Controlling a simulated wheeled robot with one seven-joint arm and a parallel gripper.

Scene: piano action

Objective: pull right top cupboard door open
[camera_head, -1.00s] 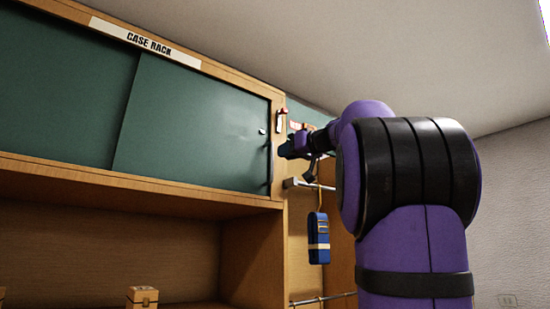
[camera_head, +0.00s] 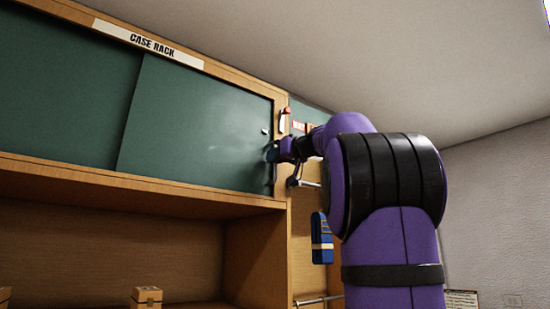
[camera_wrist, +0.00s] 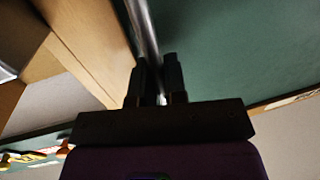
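The right top cupboard door (camera_head: 200,130) is a green panel under the "CASE RACK" sign, its left edge overlapping the other green panel (camera_head: 60,95). A slim metal bar handle (camera_wrist: 143,25) stands near its right edge. In the wrist view it runs between my two fingers. My gripper (camera_wrist: 156,82) has its fingers close together, one on each side of the bar, and looks shut on it. In the head view my gripper (camera_head: 274,153) is at the door's right edge, covering part of the handle.
A wooden post with a red-and-white item (camera_head: 284,120) stands just right of the door. A metal peg (camera_head: 305,183) and a blue case (camera_head: 321,238) are below my forearm. An open wooden shelf with a small box (camera_head: 147,297) lies beneath the doors.

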